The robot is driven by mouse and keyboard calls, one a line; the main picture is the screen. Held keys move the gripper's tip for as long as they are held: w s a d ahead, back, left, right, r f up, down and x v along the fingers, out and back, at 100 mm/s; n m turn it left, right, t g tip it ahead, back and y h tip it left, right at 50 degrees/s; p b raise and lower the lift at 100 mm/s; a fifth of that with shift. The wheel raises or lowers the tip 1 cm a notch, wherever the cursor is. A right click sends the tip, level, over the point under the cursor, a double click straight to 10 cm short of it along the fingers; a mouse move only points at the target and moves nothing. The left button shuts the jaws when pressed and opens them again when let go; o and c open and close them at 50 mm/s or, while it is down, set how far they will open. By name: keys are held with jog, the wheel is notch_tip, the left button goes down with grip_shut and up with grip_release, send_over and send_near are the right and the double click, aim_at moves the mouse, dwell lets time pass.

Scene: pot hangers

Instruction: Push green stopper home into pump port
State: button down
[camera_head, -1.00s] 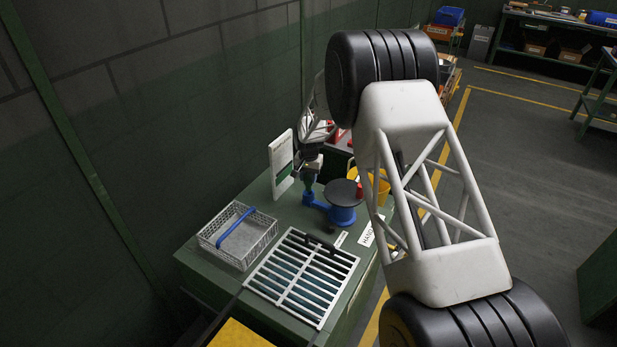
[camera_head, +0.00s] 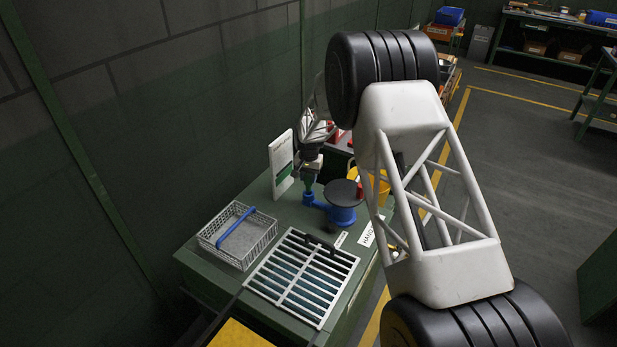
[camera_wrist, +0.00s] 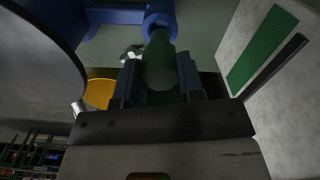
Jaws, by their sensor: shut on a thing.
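The green stopper (camera_wrist: 160,62) is held between the two fingers of my gripper (camera_wrist: 160,88) in the wrist view. Its narrow end is at the round blue mouth of the pump port (camera_wrist: 160,18), in line with it. How deep the tip sits inside is hidden. In the head view the blue pump (camera_head: 341,214) stands on the green bench with a dark round top. Its side port (camera_head: 308,199) points up at the left, with the stopper (camera_head: 308,183) and my gripper (camera_head: 310,166) directly above it.
A white panel with a green stripe (camera_head: 281,164) stands close to the left of my gripper. A yellow bucket (camera_head: 383,188) is behind the pump. A grey basket with a blue handle (camera_head: 238,262) and a slatted rack (camera_head: 300,302) lie in front.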

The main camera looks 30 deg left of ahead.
aim_at(309, 184)
jog(key=shift+f, duration=2.05)
dwell(0.5)
jog(key=c, duration=0.7)
grip_release()
jog(key=shift+o, duration=0.2)
jog(key=shift+r, duration=3.9)
